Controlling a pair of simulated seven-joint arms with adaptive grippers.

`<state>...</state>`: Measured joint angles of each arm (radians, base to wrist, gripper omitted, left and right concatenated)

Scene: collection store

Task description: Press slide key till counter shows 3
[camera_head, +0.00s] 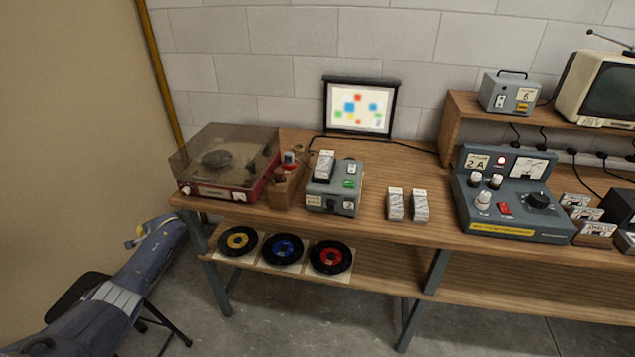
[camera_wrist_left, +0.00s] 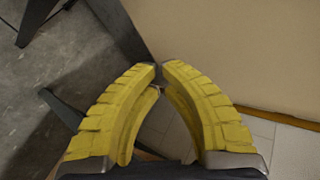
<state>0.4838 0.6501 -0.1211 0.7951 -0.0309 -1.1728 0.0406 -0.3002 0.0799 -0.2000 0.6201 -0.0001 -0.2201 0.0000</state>
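The grey slide projector (camera_head: 320,202) stands on the bench, left of the middle, with a pale slide tray on its top. A green key (camera_head: 349,184) sits on its upper face. A small white counter window (camera_head: 348,206) is on its front; its digit is too small to read surely. The lit screen (camera_head: 359,107) behind shows coloured squares and what looks like a 2 at lower right. My left gripper (camera_head: 138,236) is left of the bench, well apart from the projector. In the left wrist view its yellow fingers (camera_wrist_left: 160,67) come together at the tips, empty. My right gripper is out of view.
A record player (camera_head: 228,165) with a tinted lid stands left of the projector. Two pale slide boxes (camera_head: 407,205) and a grey control console (camera_head: 512,195) are to its right. Records (camera_head: 284,249) lie on the lower shelf. A dark stool (camera_head: 78,292) is below my left arm.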

